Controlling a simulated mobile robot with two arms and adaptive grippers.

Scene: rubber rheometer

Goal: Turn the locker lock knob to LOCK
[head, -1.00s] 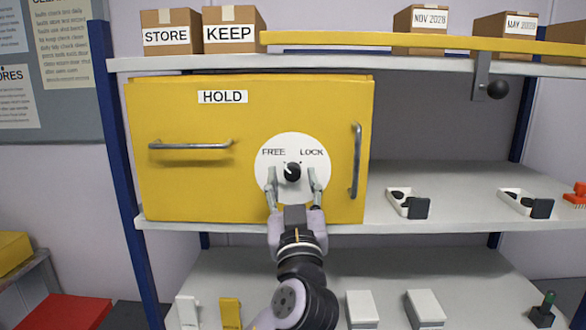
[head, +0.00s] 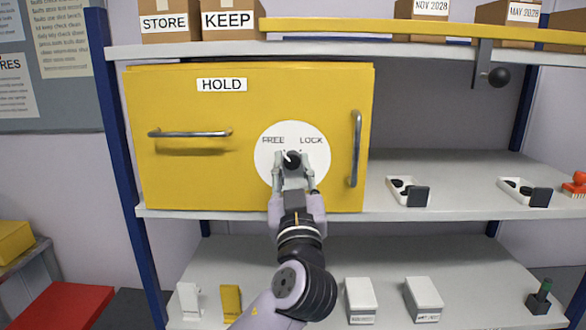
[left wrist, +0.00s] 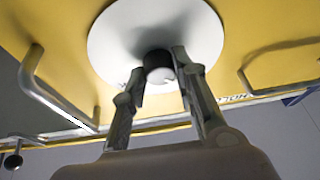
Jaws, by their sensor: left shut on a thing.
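The yellow locker (head: 250,110) labelled HOLD stands on the shelf. Its white round dial plate (head: 266,170) reads FREE at the left and LOCK at the right. The black lock knob (head: 293,157) is at the plate's middle, its white mark pointing up and left toward FREE. My left gripper (head: 293,172) comes from below and is shut on the knob, partly hiding it. In the left wrist view the fingers (left wrist: 158,72) stand on either side of the knob (left wrist: 159,62). My right gripper is not in view.
A vertical handle (head: 355,148) is right of the dial and a horizontal handle (head: 190,134) is at the left. A yellow rail (head: 400,39) with a black ball knob (head: 499,77) runs above. Small trays (head: 399,187) sit on the shelf to the right.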

